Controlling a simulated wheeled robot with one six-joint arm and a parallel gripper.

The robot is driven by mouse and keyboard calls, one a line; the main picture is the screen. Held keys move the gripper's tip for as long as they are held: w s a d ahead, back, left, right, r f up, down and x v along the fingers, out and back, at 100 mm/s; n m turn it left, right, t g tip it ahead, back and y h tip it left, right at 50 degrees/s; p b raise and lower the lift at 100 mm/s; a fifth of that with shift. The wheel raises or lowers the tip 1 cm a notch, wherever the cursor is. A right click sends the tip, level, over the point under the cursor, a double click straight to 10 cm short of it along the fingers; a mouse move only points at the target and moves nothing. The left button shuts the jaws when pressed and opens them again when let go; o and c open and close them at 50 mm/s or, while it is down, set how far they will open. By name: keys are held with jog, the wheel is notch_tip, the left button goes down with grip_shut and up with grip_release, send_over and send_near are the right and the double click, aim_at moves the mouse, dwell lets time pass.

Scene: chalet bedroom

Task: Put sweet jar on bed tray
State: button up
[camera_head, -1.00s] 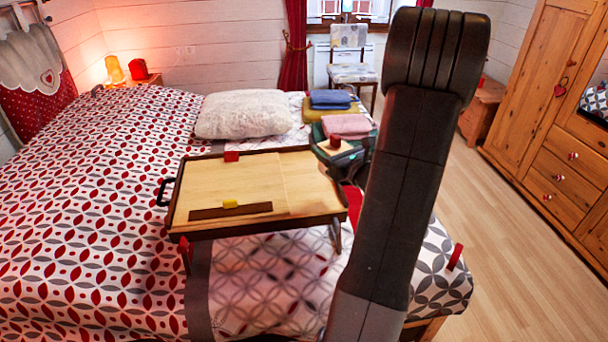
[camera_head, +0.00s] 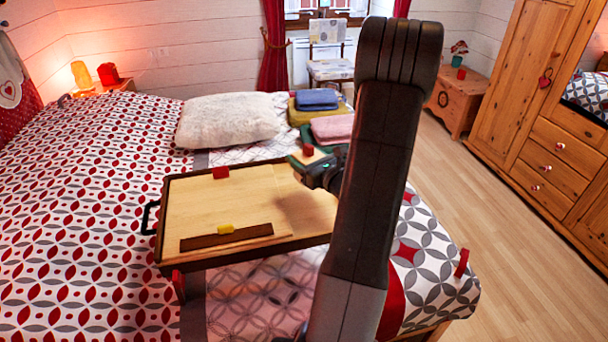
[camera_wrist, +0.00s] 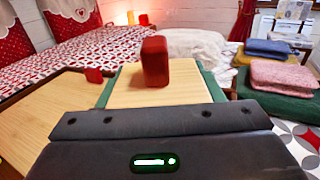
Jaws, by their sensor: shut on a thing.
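The sweet jar seems to be the squarish piece with a pale wooden top (camera_head: 312,157), green sides and a red knob. My gripper (camera_head: 318,170) is shut on it and holds it by the tray's back right corner, with a shadow on the tray top below. In the wrist view the jar's wooden top (camera_wrist: 128,97) and red knob (camera_wrist: 155,62) show just beyond my gripper; the fingertips are hidden. The bed tray (camera_head: 185,205), a wooden top with dark edges, stands on the bed. Its right end is partly hidden behind my arm.
On the tray are a red block (camera_head: 221,173) at the back and a yellow block (camera_head: 226,229) by a dark brown strip. A white pillow (camera_head: 230,120) and folded textiles, with a pink one (camera_head: 333,128), lie behind. The tray's middle is clear.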

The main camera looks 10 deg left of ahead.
jog(key=shift+f, duration=2.55)
jog(key=shift+f, duration=0.1)
jog(key=shift+f+b, duration=0.15)
jog(key=shift+b, duration=0.15)
jog(key=o, duration=1.3)
jog(key=shift+r+p, duration=0.3)
jog(key=shift+s+d+f, duration=0.1)
jog(key=shift+s+d, duration=0.1)
jog(key=shift+d, duration=0.05)
jog(key=b+v, duration=0.1)
jog(key=v, duration=1)
jog(key=shift+s+b, duration=0.25)
jog(key=shift+b, duration=0.05)
